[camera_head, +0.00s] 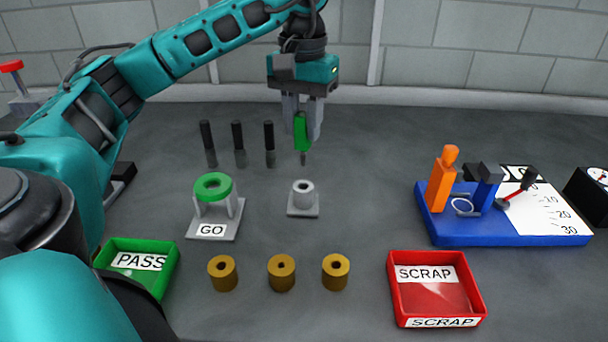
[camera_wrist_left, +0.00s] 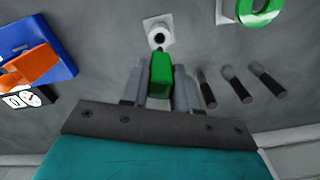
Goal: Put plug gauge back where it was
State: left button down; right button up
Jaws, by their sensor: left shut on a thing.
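The plug gauge has a green handle (camera_head: 302,131) and a thin dark tip pointing down. My left gripper (camera_head: 302,137) is shut on the green handle and holds the gauge upright behind the small grey socket. In the left wrist view the green handle (camera_wrist_left: 160,75) shows between the fingers (camera_wrist_left: 160,92). A grey socket (camera_head: 303,199) with a round opening stands on a square plate, apart from the gauge. A stand labelled GO (camera_head: 213,213) carries a green ring (camera_head: 213,187) to the left of the socket. My right gripper is not in view.
Three black-and-grey pins (camera_head: 238,145) stand left of the gauge. Three brass bushings (camera_head: 281,273) stand in front. A green PASS tray (camera_head: 160,277) is at the left and a red SCRAP tray (camera_head: 397,295) at the right. A blue fixture (camera_head: 470,240) stands farther right.

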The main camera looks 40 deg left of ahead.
aim_at(303, 138)
pick_arm(q)
notch_tip(303, 138, down, 3)
jog(key=shift+f, duration=0.15)
notch_tip(303, 138, down, 4)
jog(key=shift+f+b, duration=0.15)
jog(key=shift+b, duration=0.15)
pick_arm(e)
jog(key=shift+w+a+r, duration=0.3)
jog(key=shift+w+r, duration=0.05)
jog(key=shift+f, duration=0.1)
pick_arm(q)
jog(key=shift+f+b, duration=0.35)
jog(key=c, duration=0.8)
grip_release()
jog(key=shift+c, duration=0.2)
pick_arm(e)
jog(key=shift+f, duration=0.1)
